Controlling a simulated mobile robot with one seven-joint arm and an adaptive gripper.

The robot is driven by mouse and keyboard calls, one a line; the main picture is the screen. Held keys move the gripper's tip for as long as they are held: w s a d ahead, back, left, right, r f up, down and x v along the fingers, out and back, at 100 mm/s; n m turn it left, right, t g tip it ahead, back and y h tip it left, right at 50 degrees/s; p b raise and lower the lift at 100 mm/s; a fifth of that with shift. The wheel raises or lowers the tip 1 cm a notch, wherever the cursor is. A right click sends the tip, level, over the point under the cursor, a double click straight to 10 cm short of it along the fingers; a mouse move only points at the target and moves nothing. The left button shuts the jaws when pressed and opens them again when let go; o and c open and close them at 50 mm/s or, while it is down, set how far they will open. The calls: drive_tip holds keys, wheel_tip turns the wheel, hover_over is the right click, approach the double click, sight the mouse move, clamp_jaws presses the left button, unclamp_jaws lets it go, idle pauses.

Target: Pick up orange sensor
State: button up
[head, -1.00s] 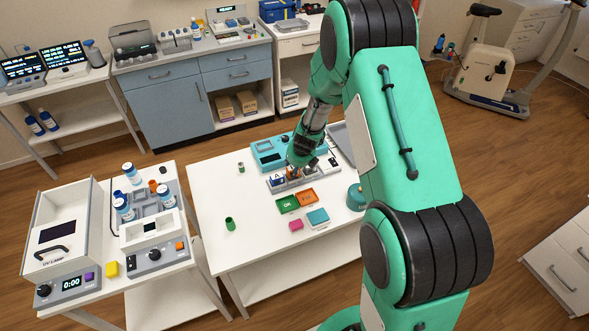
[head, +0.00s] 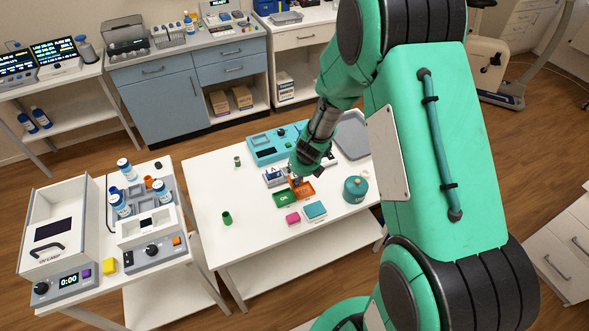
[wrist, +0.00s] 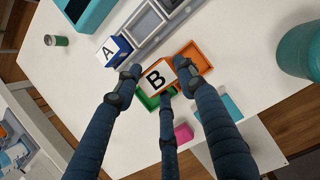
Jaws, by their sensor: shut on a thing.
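My gripper (wrist: 160,84) is shut on a block with a white face lettered B (wrist: 157,77); I take it to be the orange sensor, though its side colour is mostly hidden. In the head view my gripper (head: 297,178) is over the trays, and the block is largely hidden by it. In the wrist view the block appears above the orange tray (wrist: 196,55) and green tray (wrist: 150,101); I cannot tell its exact height. A blue sensor lettered A (wrist: 113,50) sits at the end of the grey rack (wrist: 160,34), whose visible slots beside it look empty.
A teal device (head: 262,153) stands behind the rack. A pink block (head: 293,218), a teal square (head: 315,210) and a teal round container (head: 355,190) lie nearby. A green cup (head: 227,217) stands at left. The table's left part is mostly clear.

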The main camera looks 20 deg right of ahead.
drive_tip(key=shift+s+a+r, duration=0.1)
drive_tip(key=shift+s+a, duration=0.05)
drive_tip(key=shift+s, duration=0.85)
drive_tip(key=shift+s+a+r, duration=0.1)
drive_tip(key=shift+s+a, duration=0.1)
drive_tip(key=shift+s, duration=0.8)
drive_tip(key=shift+s+a+r, duration=0.1)
drive_tip(key=shift+s+a, duration=0.05)
drive_tip(key=shift+s, duration=0.85)
drive_tip(key=shift+r, duration=0.15)
